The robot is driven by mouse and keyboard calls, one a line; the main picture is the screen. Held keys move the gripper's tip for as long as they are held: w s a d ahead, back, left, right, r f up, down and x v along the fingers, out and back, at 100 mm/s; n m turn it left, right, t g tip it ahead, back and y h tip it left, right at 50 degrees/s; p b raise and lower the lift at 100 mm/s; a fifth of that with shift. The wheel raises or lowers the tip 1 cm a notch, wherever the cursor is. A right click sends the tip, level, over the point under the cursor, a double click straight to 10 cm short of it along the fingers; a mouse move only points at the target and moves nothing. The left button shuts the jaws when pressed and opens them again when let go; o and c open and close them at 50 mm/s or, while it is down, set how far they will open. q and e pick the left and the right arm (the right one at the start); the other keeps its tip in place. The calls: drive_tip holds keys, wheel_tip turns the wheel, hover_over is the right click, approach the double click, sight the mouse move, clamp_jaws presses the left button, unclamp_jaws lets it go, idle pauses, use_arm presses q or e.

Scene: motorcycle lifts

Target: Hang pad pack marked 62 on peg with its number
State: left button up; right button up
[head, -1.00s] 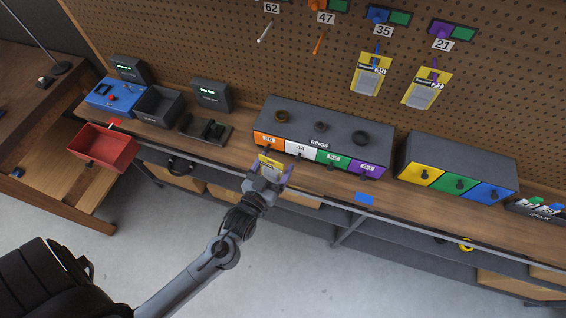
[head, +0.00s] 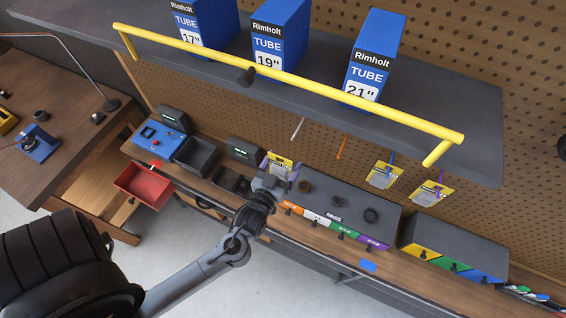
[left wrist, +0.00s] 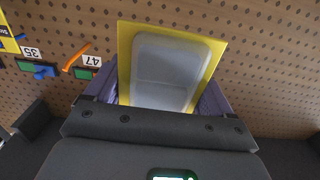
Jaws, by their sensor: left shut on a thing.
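My left gripper (head: 272,180) is shut on a pad pack (head: 280,162) with a yellow card, held upright above the workbench. In the left wrist view the pack (left wrist: 170,70) shows a grey pad on yellow card between the purple fingers; its number cannot be read. The white peg (head: 297,128) is bare, up and right of the pack in the head view; its number plate is hidden behind the shelf. The orange peg (head: 342,147) beside it is also bare. In the left wrist view the orange peg (left wrist: 75,57) has a plate marked 47. My right gripper is out of view.
A dark shelf (head: 470,135) with a yellow rail (head: 300,82) overhangs the pegs and carries blue tube boxes (head: 280,32). Two yellow packs (head: 383,175) hang on pegs farther right. The grey ring drawer unit (head: 330,202) stands below the pegs.

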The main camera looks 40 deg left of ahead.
use_arm(q)
drive_tip(key=shift+f+b+x, duration=0.15)
drive_tip(key=shift+b+x, duration=1.25)
drive_tip(key=shift+x, duration=1.1)
drive_tip(key=shift+f+b+x, duration=0.15)
drive_tip(key=shift+b+x, duration=1.2)
drive_tip(key=shift+x, duration=1.15)
drive_tip(key=shift+w+a+f, duration=0.2)
drive_tip(key=shift+w, duration=0.25)
drive_tip(key=shift+w+f, duration=0.15)
drive_tip(key=shift+w, duration=0.05)
drive_tip(key=o, duration=1)
drive_tip(key=shift+f, duration=0.1)
